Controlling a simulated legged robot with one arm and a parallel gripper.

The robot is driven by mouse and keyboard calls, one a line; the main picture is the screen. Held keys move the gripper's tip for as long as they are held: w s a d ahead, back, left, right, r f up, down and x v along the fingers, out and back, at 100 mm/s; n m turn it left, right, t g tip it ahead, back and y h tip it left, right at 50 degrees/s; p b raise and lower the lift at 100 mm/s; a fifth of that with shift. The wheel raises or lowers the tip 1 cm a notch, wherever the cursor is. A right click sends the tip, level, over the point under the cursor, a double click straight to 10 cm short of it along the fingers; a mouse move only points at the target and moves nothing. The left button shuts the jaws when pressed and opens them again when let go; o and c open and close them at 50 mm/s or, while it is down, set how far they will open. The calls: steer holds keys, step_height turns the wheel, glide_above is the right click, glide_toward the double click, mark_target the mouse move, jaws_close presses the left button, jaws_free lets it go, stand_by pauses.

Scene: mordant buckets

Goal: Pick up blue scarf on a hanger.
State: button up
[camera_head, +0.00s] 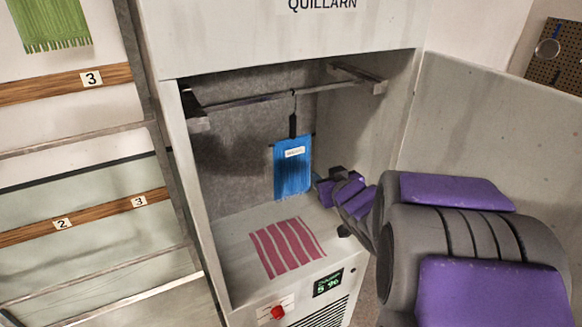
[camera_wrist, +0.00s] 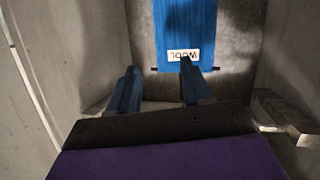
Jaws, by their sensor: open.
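The blue scarf (camera_head: 293,172) hangs on a dark hanger (camera_head: 294,124) from a rail inside the open grey cabinet. It carries a small white label. In the wrist view the blue scarf (camera_wrist: 185,28) appears upside down, its label reading "WOOL", with dark hanger bar ends (camera_wrist: 215,69) beside it. My gripper (camera_head: 322,188) reaches into the cabinet from the right, near the scarf's lower right edge. In the wrist view my gripper (camera_wrist: 158,78) has its two fingers apart, with nothing between them. I cannot tell whether a finger touches the scarf.
The hanging rail (camera_head: 245,102) spans the cabinet's top. Pink stripes (camera_head: 287,246) mark its floor. The open door (camera_head: 490,140) stands at right, behind my arm. A red knob (camera_head: 278,312) and a display (camera_head: 328,284) sit below. A green scarf (camera_head: 50,22) hangs at upper left.

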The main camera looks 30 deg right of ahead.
steer(key=w+r+n+t+y+p, duration=0.1)
steer(key=w+r+t+y+p, duration=0.2)
steer(key=w+p, duration=0.3)
steer(key=a+r+p, duration=0.1)
steer(key=p, duration=0.3)
steer(key=shift+w+r+t+p, duration=0.25)
steer(key=shift+r+t+p, duration=0.05)
steer(key=shift+t, duration=0.1)
steer(key=shift+w+p, duration=0.1)
steer(key=shift+p, duration=0.4)
